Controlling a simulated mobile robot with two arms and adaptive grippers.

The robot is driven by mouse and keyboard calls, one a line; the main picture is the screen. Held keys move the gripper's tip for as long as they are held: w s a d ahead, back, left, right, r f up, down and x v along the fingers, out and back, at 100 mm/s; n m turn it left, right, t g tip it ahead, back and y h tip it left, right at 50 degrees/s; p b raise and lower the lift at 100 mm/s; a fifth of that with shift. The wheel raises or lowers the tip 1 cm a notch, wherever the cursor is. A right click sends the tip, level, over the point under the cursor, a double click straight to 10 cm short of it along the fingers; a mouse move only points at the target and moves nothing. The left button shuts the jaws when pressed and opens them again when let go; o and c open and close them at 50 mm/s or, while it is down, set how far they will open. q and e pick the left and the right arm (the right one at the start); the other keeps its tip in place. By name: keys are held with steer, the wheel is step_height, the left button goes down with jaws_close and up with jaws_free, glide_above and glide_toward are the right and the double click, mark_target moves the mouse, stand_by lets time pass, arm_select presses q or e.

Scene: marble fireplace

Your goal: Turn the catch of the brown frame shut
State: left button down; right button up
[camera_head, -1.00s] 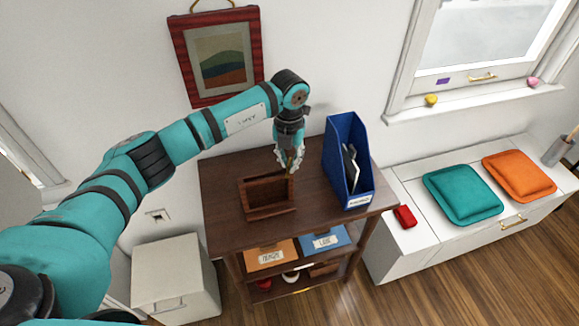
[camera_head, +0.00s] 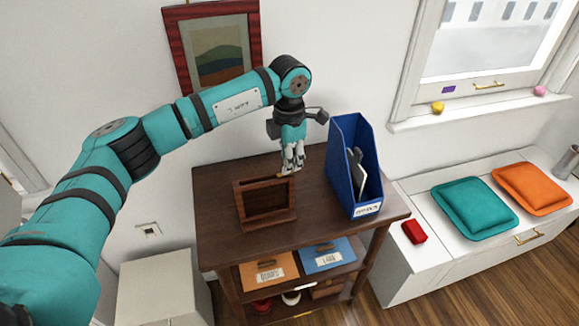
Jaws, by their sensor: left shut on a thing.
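The brown frame (camera_head: 265,219) stands tilted on the dark wooden shelf top, with its open side towards me. My left gripper (camera_head: 292,168) is at the frame's upper right corner, its fingers pointing down. It is shut on a small brass-coloured piece (camera_head: 289,173), which looks like the catch; the fingers partly hide it. I cannot tell at this size which way the catch is turned. My right gripper is not in view.
A blue file holder (camera_head: 366,192) stands close to the right of the gripper on the shelf top (camera_head: 318,222). A red-framed picture (camera_head: 176,40) hangs on the wall behind my arm. A white bench with teal (camera_head: 475,210) and orange (camera_head: 533,189) cushions is at the right.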

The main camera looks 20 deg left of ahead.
arm_select(q)
steer(key=shift+m+b, duration=0.35)
steer(key=shift+m, duration=0.35)
steer(key=c, duration=1.4)
jaws_free()
steer(key=shift+r, duration=0.1)
step_height(320, 180, up, 12)
steer(key=shift+f, duration=0.1)
